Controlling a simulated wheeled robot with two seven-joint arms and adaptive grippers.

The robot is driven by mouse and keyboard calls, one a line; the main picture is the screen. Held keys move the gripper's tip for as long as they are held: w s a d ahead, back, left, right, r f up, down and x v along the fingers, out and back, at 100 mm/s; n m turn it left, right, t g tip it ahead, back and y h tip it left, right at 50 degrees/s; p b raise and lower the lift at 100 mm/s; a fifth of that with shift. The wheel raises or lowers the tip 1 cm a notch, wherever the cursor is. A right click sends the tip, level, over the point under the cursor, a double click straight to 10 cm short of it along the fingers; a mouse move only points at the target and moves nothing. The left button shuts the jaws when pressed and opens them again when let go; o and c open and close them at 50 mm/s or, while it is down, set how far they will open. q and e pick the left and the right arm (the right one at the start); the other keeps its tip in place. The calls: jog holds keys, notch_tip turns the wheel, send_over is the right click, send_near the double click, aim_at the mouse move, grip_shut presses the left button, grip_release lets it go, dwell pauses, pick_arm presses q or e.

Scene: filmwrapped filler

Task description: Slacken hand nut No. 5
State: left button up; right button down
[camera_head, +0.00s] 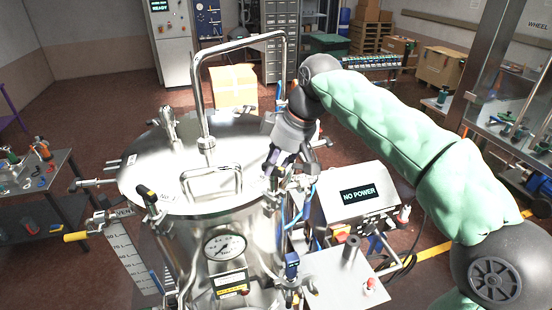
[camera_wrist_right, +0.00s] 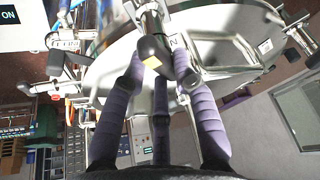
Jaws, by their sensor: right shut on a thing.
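A steel vessel with a round lid (camera_head: 150,165) stands in the middle of the head view. Swing bolts with hand nuts sit around its rim; one dark-handled nut (camera_head: 147,194) is at the front left. My right gripper (camera_head: 287,165) is at the lid's right edge. In the right wrist view its purple fingers (camera_wrist_right: 158,72) are closed around a black hand nut (camera_wrist_right: 152,48) with a yellow patch. The lid (camera_wrist_right: 112,68) lies behind it. The number by the held nut is not readable. My left gripper is not in view.
A tall bent pipe handle (camera_head: 197,90) rises from the lid, left of my right gripper. A pressure gauge (camera_head: 224,246) is on the vessel's front. A box reading "NO POWER" (camera_head: 361,194) stands to the right. A side table (camera_head: 60,183) with tools is at the left.

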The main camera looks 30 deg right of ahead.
jog(key=n+p, duration=0.1)
jog(key=n, duration=0.1)
jog(key=n+g+y+p, duration=0.1)
jog(key=n, duration=0.2)
jog(key=shift+w+r+n+y, duration=0.1)
jog(key=shift+w+n+y, duration=0.05)
jog(key=shift+n+y, duration=0.15)
jog(key=n+g+p, duration=0.1)
jog(key=n, duration=0.2)
jog(key=n+g+p, duration=0.1)
jog(key=n+p, duration=0.1)
jog(key=shift+w+a+n+g+y, duration=0.1)
jog(key=shift+a+n+g+y, duration=0.05)
jog(key=shift+n+g+y, duration=0.2)
jog(key=shift+n, duration=0.25)
jog(key=c, duration=1)
grip_release()
jog(key=shift+o, duration=0.2)
jog(key=v, duration=0.7)
